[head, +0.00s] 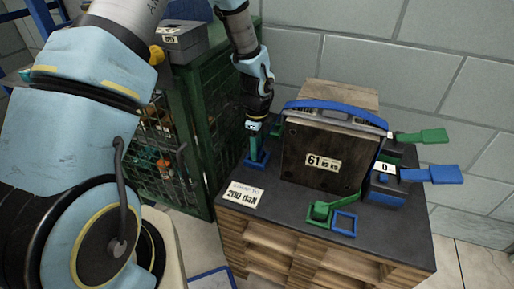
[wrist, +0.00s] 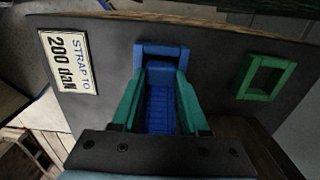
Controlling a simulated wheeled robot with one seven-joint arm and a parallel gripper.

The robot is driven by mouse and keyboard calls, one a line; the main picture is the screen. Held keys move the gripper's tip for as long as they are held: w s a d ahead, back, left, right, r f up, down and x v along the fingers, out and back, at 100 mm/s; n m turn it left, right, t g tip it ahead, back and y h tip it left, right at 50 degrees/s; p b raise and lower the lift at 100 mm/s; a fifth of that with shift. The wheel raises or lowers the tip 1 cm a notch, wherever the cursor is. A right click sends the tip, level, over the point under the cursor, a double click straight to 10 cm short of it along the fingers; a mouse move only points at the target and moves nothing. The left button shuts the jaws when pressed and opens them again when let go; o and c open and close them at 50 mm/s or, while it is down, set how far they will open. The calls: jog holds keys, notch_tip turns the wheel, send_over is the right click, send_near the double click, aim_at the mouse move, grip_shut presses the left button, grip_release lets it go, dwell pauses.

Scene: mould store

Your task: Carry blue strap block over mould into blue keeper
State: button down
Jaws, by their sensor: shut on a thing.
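My gripper (head: 255,142) points down at the left end of the bench. In the wrist view its two green-teal fingers (wrist: 162,105) are shut on the blue strap block (wrist: 161,98), which shows ribbed between them. The blue keeper (head: 257,161) is a small frame on the bench top directly below the fingers. It also shows in the wrist view (wrist: 162,49) at the block's far end; how deep the block sits in it is hidden. The dark mould (head: 322,150), labelled 61, stands to the right. A blue band (head: 335,106) arches over its top.
A green frame (wrist: 265,77) lies beside the blue keeper. A green block (head: 320,211) and an empty blue frame (head: 345,223) lie before the mould. Green (head: 423,136) and blue (head: 434,174) levers stick out right. A green mesh cabinet (head: 190,150) stands left.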

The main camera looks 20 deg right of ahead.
jog(key=shift+c, duration=1.7)
grip_release()
